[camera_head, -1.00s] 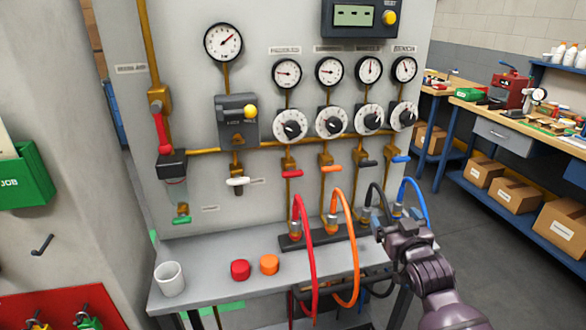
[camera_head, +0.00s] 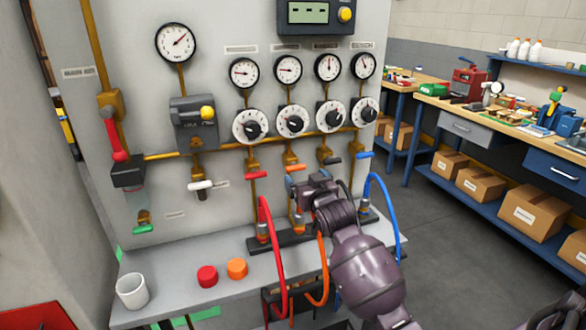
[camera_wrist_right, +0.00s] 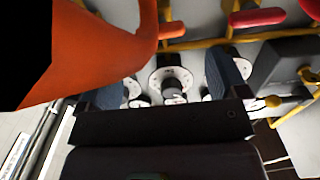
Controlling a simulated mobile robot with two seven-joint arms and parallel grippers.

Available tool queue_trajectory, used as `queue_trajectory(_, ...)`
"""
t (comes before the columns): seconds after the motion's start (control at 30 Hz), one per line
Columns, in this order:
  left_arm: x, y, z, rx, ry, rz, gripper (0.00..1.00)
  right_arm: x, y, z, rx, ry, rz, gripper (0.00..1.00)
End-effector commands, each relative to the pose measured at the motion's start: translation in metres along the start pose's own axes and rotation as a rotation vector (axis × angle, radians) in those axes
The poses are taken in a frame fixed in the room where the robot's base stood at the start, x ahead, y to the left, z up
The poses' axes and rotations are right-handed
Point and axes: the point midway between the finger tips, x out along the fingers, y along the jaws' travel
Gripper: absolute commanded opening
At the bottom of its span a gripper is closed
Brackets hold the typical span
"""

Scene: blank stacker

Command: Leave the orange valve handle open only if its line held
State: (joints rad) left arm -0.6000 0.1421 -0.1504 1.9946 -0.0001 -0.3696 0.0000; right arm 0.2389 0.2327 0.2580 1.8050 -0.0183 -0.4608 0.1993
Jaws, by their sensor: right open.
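The orange valve handle (camera_head: 295,168) lies crosswise on its brass pipe, below the second dial and second gauge (camera_head: 288,69) of the row. That gauge's needle points left. My left gripper is not in view.
A red handle (camera_head: 256,176) is left of the orange one, a black handle (camera_head: 332,160) and a blue handle (camera_head: 366,155) are right. The red hose (camera_head: 273,250) and blue hose (camera_head: 386,195) loop outward. A white cup (camera_head: 131,291), red cap (camera_head: 207,276) and orange cap (camera_head: 237,268) stand on the ledge.

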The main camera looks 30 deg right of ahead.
Motion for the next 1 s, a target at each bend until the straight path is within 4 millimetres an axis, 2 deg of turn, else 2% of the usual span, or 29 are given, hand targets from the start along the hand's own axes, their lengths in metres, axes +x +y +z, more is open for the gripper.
queue_trajectory(0.2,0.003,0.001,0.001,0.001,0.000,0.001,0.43,0.039,0.000,0.001,-0.001,-0.001,0.000,0.92)
queue_trajectory(0.4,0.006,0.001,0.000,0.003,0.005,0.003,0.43,0.064,0.000,0.001,-0.002,-0.001,0.000,0.92)
queue_trajectory(0.6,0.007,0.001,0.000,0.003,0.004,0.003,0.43,0.074,0.000,0.001,-0.001,-0.001,0.000,0.92)
queue_trajectory(0.87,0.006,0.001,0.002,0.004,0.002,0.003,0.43,0.075,0.000,0.000,-0.001,-0.001,0.000,0.92)
queue_trajectory(0.9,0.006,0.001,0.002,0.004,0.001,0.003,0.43,0.075,0.000,0.000,-0.001,-0.001,0.000,0.90)
queue_trajectory(1.0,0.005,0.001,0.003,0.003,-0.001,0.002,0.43,0.075,0.000,0.001,-0.001,-0.001,0.000,0.75)
